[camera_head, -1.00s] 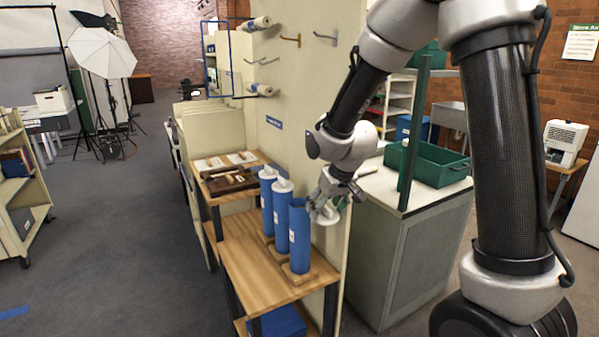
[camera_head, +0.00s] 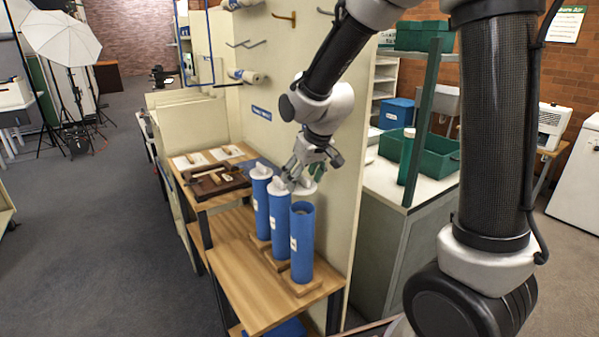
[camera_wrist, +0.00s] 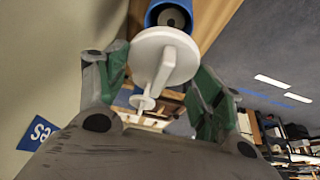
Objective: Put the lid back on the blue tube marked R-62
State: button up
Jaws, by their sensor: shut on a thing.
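Three blue tubes stand upright in a row on wooden bases. The nearest tube (camera_head: 301,245) is open at the top; its label is too small to read. The middle tube (camera_head: 278,222) and far tube (camera_head: 260,206) wear white lids.
The tubes stand on a wooden shelf (camera_head: 235,278) against a cream panel (camera_head: 335,215). A grey cabinet with a white top (camera_head: 385,182) stands to the right. Open floor lies left.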

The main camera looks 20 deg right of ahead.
jog(key=shift+f, duration=2.8)
jog(key=shift+s, duration=0.1)
jog(key=o, duration=0.9)
jog(key=shift+o, duration=1)
jog(key=shift+r, duration=3.5)
grip_shut()
